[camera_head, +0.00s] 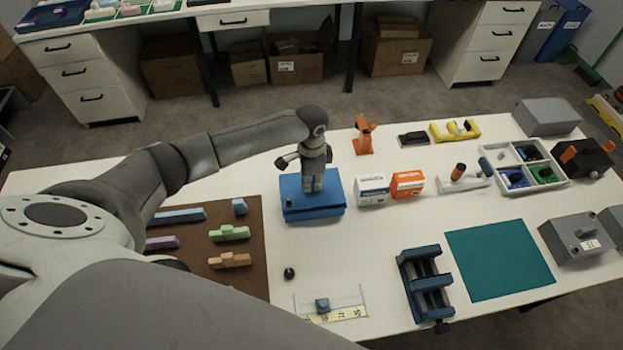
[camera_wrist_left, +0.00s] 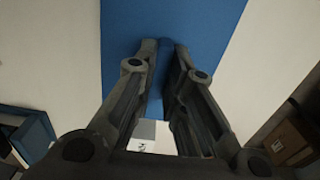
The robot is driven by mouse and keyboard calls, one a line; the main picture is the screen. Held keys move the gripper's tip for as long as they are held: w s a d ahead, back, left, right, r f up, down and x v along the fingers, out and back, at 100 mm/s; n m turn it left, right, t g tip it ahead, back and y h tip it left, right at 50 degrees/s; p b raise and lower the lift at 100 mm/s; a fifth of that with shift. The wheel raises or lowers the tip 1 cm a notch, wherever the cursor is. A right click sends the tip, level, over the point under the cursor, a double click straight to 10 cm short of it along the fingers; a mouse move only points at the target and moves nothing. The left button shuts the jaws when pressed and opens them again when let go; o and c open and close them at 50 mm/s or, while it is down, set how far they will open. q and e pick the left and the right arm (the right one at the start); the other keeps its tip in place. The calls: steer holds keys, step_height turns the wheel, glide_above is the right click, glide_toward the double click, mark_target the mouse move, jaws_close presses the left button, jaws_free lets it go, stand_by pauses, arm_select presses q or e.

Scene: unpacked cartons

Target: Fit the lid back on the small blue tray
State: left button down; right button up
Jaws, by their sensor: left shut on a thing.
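The blue lid (camera_head: 335,190) is a flat panel over the small blue tray (camera_head: 316,214), near the middle of the table's far half in the head view. My left gripper (camera_head: 312,188) points down onto the lid and is shut on its blue handle. The lid also fills the upper middle of the left wrist view (camera_wrist_left: 200,22), with the fingers (camera_wrist_left: 164,45) close together over it. The fingers hide most of the handle. I cannot tell whether the lid is fully seated on the tray. My right gripper is out of view.
White and orange boxes (camera_head: 407,184) stand just right of the tray, and an orange stand (camera_head: 364,138) is behind them. A brown mat (camera_head: 250,275) with coloured blocks lies to the left. A dark blue vise (camera_head: 426,285) and green mat (camera_head: 499,259) are nearer right.

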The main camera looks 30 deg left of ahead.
arm_select(q)
steer(key=shift+f+b, duration=0.35)
steer(key=shift+f, duration=0.35)
steer(key=c, duration=1.4)
jaws_free()
step_height(320, 180, up, 12)
steer(key=shift+r, duration=0.1)
steer(key=shift+d, duration=0.1)
